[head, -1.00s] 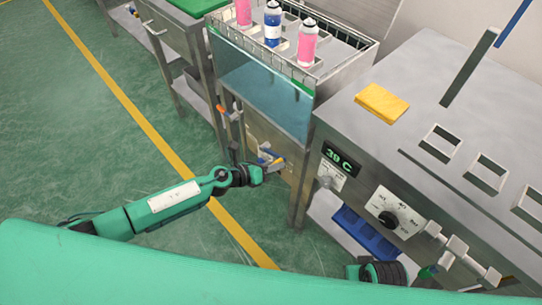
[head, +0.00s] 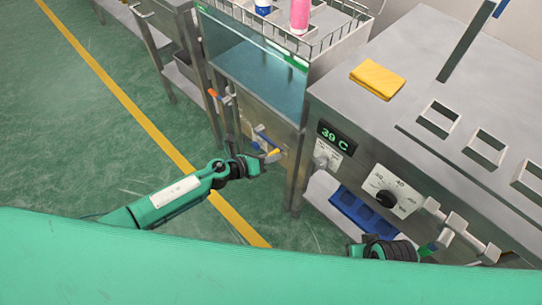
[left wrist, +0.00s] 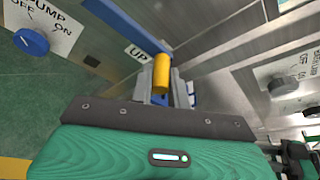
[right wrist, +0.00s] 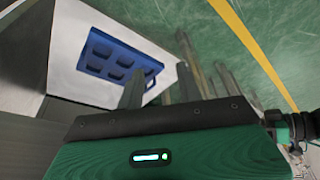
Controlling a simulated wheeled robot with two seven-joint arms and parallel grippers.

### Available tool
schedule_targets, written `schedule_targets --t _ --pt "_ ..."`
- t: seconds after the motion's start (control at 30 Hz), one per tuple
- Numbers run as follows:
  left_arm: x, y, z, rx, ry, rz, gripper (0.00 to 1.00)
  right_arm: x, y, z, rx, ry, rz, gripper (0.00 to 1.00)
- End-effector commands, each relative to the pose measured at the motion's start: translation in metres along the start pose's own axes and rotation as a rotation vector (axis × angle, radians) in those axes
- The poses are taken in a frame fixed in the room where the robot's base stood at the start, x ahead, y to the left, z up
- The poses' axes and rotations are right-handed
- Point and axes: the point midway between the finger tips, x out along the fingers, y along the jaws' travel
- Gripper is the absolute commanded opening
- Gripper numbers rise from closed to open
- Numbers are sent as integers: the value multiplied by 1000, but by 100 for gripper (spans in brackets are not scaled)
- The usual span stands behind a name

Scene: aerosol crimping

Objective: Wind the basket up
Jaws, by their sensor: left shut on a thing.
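The wire basket (head: 345,40) stands at the top of the bath tank (head: 262,80), with spray cans (head: 299,14) upright in it; the frame edge cuts it off. The crank on the tank front has a blue arm (head: 264,138) and a yellow handle (left wrist: 161,74). My left gripper (head: 268,159) is shut on the yellow handle, which lies between its fingers in the left wrist view. An "UP" label (left wrist: 137,52) sits just beyond. My right gripper (right wrist: 158,85) is open and empty, low near the front of the right-hand bench; its fingers are apart.
A heated bench with a "39 C" display (head: 336,136) and dial (head: 387,198) stands right of the tank. A yellow cloth (head: 378,79) lies on it. A blue tray (head: 362,215) sits on the shelf below. Green floor (head: 90,150) is free at left.

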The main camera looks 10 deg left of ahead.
Motion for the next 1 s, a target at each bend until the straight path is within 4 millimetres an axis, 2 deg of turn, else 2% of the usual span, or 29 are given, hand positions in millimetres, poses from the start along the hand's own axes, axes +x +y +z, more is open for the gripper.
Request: schedule_targets --t 0.2,0.23,0.3,0.33,0.67,0.87,1.0 --pt "-1 3 -2 0 3 5 0 0 0 0 -1 0 0 36" --pt "-1 3 -2 0 3 5 23 0 0 0 -1 0 0 36" --pt "-1 2 -1 0 2 5 37 0 0 0 -1 0 1 36" --pt "-1 2 -1 0 2 4 38 0 0 0 -1 0 1 36" --pt "-4 2 0 0 0 4 38 0 0 0 -1 0 0 36" --pt "-31 2 0 2 2 5 38 1 0 0 -1 0 0 36" --pt "-63 2 -1 1 3 5 38 8 0 3 0 -14 1 36"
